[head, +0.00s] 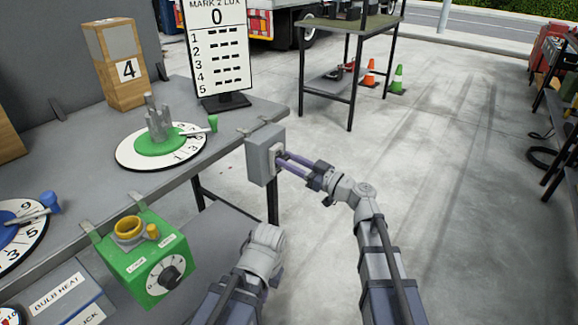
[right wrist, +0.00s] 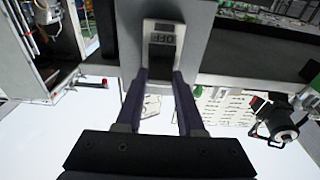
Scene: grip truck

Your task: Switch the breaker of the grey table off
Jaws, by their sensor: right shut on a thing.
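The grey table (head: 75,137) stands at the left. Its breaker is a grey box (head: 261,158) on the table's right edge. In the right wrist view the breaker's grey plate (right wrist: 197,40) carries a small label, seemingly an upside-down OFF, and a dark switch (right wrist: 161,55). My right gripper (head: 281,161) reaches the breaker's front, its fingertips at either side of the switch (right wrist: 160,75) and shut on it. The switch's exact position is hard to tell. My left arm's wrist (head: 262,252) is low in the middle of the head view; its fingers are hidden.
A green box with a dial (head: 148,262) hangs on the table's front edge. A white numbered disc (head: 130,155) and a score board (head: 220,50) stand on the table. A second table (head: 345,30) and cones (head: 368,78) are beyond.

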